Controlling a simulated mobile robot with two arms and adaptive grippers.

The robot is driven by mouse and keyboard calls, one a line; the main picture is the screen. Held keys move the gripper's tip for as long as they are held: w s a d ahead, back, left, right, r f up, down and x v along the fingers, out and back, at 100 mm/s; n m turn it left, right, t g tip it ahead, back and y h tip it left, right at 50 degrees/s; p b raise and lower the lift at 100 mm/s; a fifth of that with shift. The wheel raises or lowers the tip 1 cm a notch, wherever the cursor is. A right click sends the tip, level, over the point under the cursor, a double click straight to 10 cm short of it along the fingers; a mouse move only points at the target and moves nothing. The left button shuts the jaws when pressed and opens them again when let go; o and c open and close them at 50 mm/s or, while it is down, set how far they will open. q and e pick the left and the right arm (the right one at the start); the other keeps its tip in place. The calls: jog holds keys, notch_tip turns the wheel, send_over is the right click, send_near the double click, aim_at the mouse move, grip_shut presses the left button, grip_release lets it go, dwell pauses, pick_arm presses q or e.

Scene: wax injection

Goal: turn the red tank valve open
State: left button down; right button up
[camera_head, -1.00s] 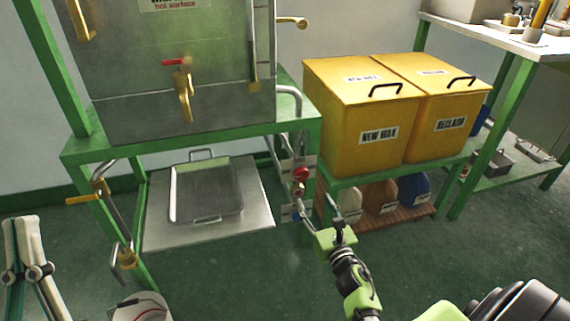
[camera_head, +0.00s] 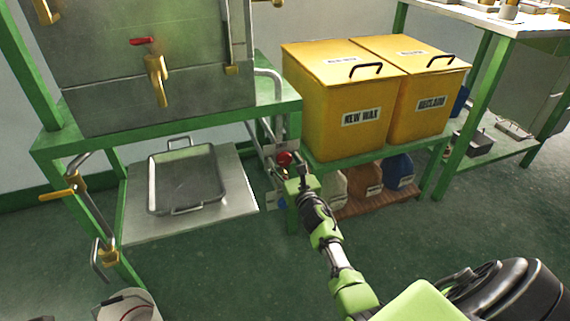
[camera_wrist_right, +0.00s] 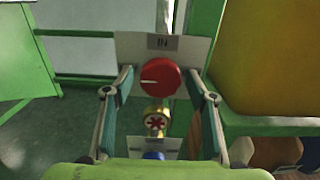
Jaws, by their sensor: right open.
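A round red valve knob (camera_head: 284,158) sits on the pipework beside the tank stand's right leg. In the right wrist view the red knob (camera_wrist_right: 160,77) faces me, with a pale line on its left half. My right gripper (camera_head: 292,178) is open in front of it. In the wrist view its fingers stand left and right of the knob with gaps, apparently not touching it. A brass valve with a red star-shaped mark (camera_wrist_right: 155,120) is below the knob. My left gripper is not in view.
A blue part (camera_wrist_right: 153,155) shows below the brass valve. Yellow wax bins (camera_head: 345,90) stand close right on a green shelf. A metal tray (camera_head: 187,180) lies under the tank. The green floor (camera_head: 230,270) in front is largely clear.

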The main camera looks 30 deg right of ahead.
jog(key=c, duration=1.1)
